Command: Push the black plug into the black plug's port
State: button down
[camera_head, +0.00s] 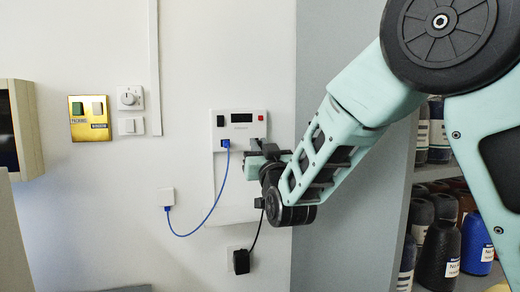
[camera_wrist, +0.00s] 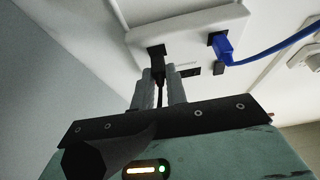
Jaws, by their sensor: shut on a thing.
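My gripper (camera_head: 262,155) is at the lower right of the white wall panel (camera_head: 240,122). In the wrist view its two grey fingers (camera_wrist: 161,76) are shut on the black plug (camera_wrist: 157,60), whose cable hangs down between them. The plug's tip is at a dark opening on the panel's edge, which I take to be its port. The plug covers most of that opening, so I cannot tell how deep it sits. In the head view my gripper hides the plug. The black cable (camera_head: 257,233) runs down to a black adapter (camera_head: 241,262) at the wall.
A blue plug (camera_head: 226,143) sits in the panel left of my gripper; in the wrist view it (camera_wrist: 222,46) is to the right. Shelves with dark bottles (camera_head: 440,252) stand at the right.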

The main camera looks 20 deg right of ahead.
jog(key=shift+w, duration=0.55)
dwell(0.4)
jog(key=c, duration=1.3)
grip_release()
jog(key=shift+s, duration=0.1)
jog(key=b+v, duration=0.6)
jog(key=v, duration=1.1)
jog(key=shift+s+a+b, duration=0.1)
jog(key=shift+s+b, duration=0.05)
jog(key=shift+b, duration=0.15)
